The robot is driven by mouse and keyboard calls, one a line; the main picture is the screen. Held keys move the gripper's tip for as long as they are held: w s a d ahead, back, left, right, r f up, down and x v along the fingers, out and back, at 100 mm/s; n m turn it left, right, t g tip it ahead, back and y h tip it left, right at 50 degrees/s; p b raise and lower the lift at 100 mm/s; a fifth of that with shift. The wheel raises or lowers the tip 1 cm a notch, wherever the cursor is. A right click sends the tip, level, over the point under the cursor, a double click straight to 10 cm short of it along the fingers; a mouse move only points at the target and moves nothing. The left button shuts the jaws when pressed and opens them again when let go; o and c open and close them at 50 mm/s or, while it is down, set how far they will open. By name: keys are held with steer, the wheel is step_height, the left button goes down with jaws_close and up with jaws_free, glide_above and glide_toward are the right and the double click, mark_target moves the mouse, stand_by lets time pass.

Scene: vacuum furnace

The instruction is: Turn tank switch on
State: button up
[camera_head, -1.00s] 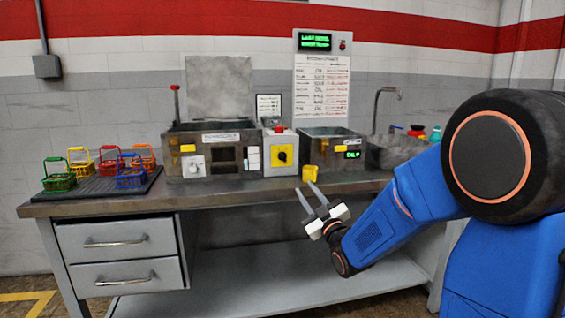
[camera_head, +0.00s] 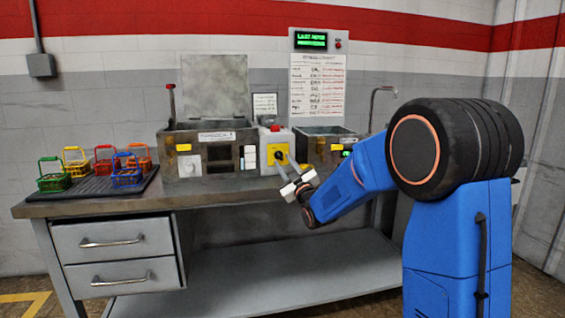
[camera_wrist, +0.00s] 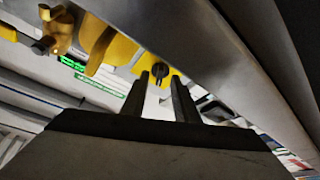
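A switch box with a yellow face (camera_head: 271,153) and a dark knob stands on the bench between two metal tanks. My gripper (camera_head: 283,162) is in front of it, its fingers pointing at the face and partly covering it. In the wrist view, my gripper (camera_wrist: 160,74) is open, with two dark fingers apart and nothing held. The dark round knob (camera_wrist: 162,70) shows between and beyond the fingertips, on a yellow surface. I cannot tell whether the fingertips touch it. The knob's exact setting is unclear.
The left tank (camera_head: 208,137) has a raised lid (camera_head: 215,85). The right tank (camera_head: 340,131) is partly behind my arm, with a yellow part (camera_head: 320,144) in front. Small coloured baskets (camera_head: 54,180) stand on a dark tray at the left. The bench front edge (camera_head: 110,204) is clear.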

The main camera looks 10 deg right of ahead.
mark_target(279, 155)
steer(key=shift+x, duration=0.95)
jaws_close()
steer(key=shift+m, duration=0.4)
steer(key=m, duration=0.1)
steer(key=m+h, duration=0.2)
steer(key=shift+a+m+t, duration=0.25)
steer(key=shift+m+t, duration=0.05)
steer(key=shift+t, duration=0.1)
steer(key=m+h, duration=0.1)
steer(key=m, duration=0.1)
steer(key=m+h, duration=0.2)
steer(key=m, duration=0.1)
steer(key=shift+a, duration=0.2)
steer(key=m+h, duration=0.2)
steer(key=m, duration=0.1)
steer(key=m+h, duration=0.1)
steer(key=m, duration=0.3)
steer(key=shift+a+m+g+h, duration=0.15)
steer(key=shift+m+g+h, duration=0.15)
steer(key=shift+h, duration=0.1)
steer(key=shift+m, duration=0.4)
